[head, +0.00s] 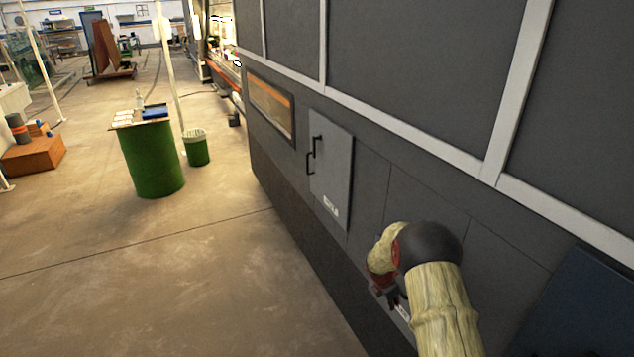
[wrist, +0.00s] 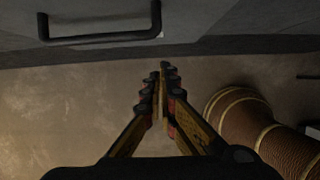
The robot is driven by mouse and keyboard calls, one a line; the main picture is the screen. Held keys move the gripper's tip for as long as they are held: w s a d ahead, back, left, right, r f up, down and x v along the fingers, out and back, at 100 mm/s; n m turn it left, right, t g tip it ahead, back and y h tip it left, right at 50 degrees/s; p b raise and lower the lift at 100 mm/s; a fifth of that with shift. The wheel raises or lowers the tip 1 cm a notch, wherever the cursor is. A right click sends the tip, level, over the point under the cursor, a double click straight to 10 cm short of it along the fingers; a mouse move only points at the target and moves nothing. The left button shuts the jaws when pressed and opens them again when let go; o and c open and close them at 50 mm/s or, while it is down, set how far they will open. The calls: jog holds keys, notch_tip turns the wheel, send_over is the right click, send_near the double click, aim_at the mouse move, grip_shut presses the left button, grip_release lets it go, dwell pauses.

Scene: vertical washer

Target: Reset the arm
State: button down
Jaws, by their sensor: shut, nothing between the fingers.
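My gripper (wrist: 160,75) is shut and empty in the wrist view, its fingers together over the bare floor. In the head view my arm reaches in at the lower right beside the dark machine wall, and the gripper is mostly hidden behind my arm. The washer's grey panel door (head: 332,170) is on the machine wall in the head view, with dark handles on it. A dark bar handle (wrist: 100,35) shows at the upper left of the wrist view, apart from my fingertips.
The dark machine wall (head: 420,70) with white frame bars runs along the right. A green drum (head: 152,160) with things on top and a green bin (head: 196,150) stand at the left. An orange box (head: 33,153) is at far left. The floor (head: 170,275) in between is clear.

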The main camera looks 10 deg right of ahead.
jog(key=s+a+m+g, duration=0.2)
jog(key=s+m, duration=0.6)
jog(key=s, duration=0.1)
jog(key=s+a+r+m+t+y+b, duration=0.1)
jog(key=s+a+r+m+b, duration=0.3)
jog(key=s+r, duration=0.4)
jog(key=s+a+r+m+t+y+b, duration=0.1)
jog(key=s+a+r+m+t+b, duration=0.2)
jog(key=s, duration=0.9)
jog(key=s+a+r+m+t+y+b, duration=0.2)
jog(key=s+a+r+m+b, duration=0.4)
jog(key=s+a+r+b, duration=0.3)
jog(key=b+v, duration=0.1)
jog(key=v, duration=0.3)
jog(key=shift+a+r, duration=0.25)
jog(key=shift+w, duration=0.1)
